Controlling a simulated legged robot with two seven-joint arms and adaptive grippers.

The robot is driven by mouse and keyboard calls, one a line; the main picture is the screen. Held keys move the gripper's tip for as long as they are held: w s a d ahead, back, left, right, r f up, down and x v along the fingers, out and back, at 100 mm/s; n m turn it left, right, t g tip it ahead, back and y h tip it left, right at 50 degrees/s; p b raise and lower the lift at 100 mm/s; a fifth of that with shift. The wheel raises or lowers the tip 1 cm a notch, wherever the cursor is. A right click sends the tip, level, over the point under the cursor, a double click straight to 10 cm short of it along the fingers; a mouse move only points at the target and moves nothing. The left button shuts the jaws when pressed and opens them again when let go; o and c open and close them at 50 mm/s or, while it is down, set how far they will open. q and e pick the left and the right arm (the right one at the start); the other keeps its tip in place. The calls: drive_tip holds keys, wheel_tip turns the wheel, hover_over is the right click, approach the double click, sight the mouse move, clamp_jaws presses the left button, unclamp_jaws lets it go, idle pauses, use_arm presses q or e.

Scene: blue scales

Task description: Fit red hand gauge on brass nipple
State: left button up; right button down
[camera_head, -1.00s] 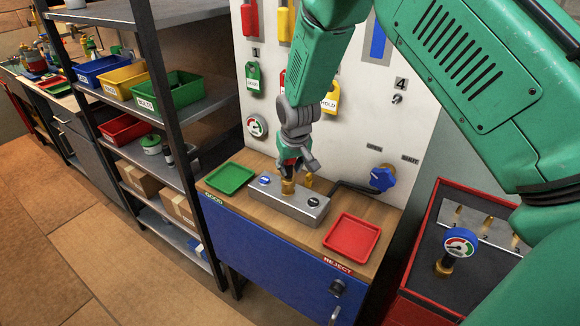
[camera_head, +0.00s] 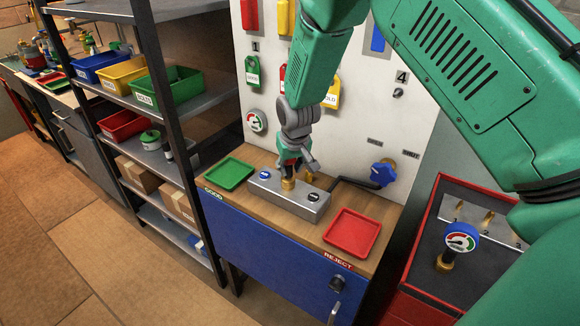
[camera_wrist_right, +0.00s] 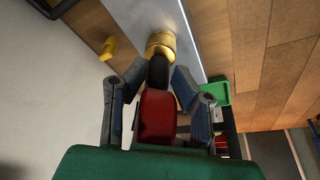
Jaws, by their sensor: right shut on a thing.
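My right gripper (camera_head: 294,168) is over the grey metal block (camera_head: 268,200) on the bench, fingers pointing down. It is shut on the red hand gauge (camera_wrist_right: 158,115), whose red body with a black end shows between the fingers in the right wrist view. The brass nipple (camera_head: 288,184) stands up from the block, directly below the gauge. It also shows in the wrist view (camera_wrist_right: 160,43), just beyond the black end. The black end meets or overlaps the nipple in the picture; I cannot tell if it is seated. My left gripper is not in view.
A green tray (camera_head: 230,173) lies left of the block and a red tray (camera_head: 352,232) right of it. A blue valve handle (camera_head: 383,172) sits behind right. A blue-rimmed gauge (camera_head: 460,242) stands in the red-edged cabinet at right. A shelf rack (camera_head: 172,110) stands at left.

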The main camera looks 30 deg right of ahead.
drive_tip(key=shift+f, duration=0.1)
drive_tip(key=c, duration=1.2)
unclamp_jaws()
drive_tip(key=shift+r, duration=0.25)
drive_tip(key=v, duration=1.1)
drive_tip(key=s+a+f+n+g, duration=0.1)
drive_tip(key=s+f, duration=0.6)
drive_tip(key=f, duration=0.2)
drive_tip(key=s+a+f+g, duration=0.1)
drive_tip(key=s+f, duration=0.5)
drive_tip(key=f, duration=0.3)
drive_tip(key=s+a+f+n, duration=0.1)
drive_tip(key=s+a+f, duration=0.15)
drive_tip(key=s, duration=0.55)
drive_tip(key=s+a+f+g+y, duration=0.1)
drive_tip(key=s+f, duration=0.2)
drive_tip(key=s, duration=0.5)
drive_tip(key=s+a+f+n, duration=0.1)
drive_tip(key=s+f, duration=0.2)
drive_tip(key=s, duration=0.4)
drive_tip(key=shift+n, duration=0.3)
drive_tip(key=f+b, duration=0.4)
drive_tip(key=w+f+b, duration=0.1)
drive_tip(key=f+b, duration=0.3)
drive_tip(key=b, duration=0.1)
drive_tip(key=w+a+f+b, duration=0.1)
drive_tip(key=f+b, duration=0.3)
drive_tip(key=shift+w+a+f, duration=0.1)
drive_tip(key=shift+w+f, duration=0.15)
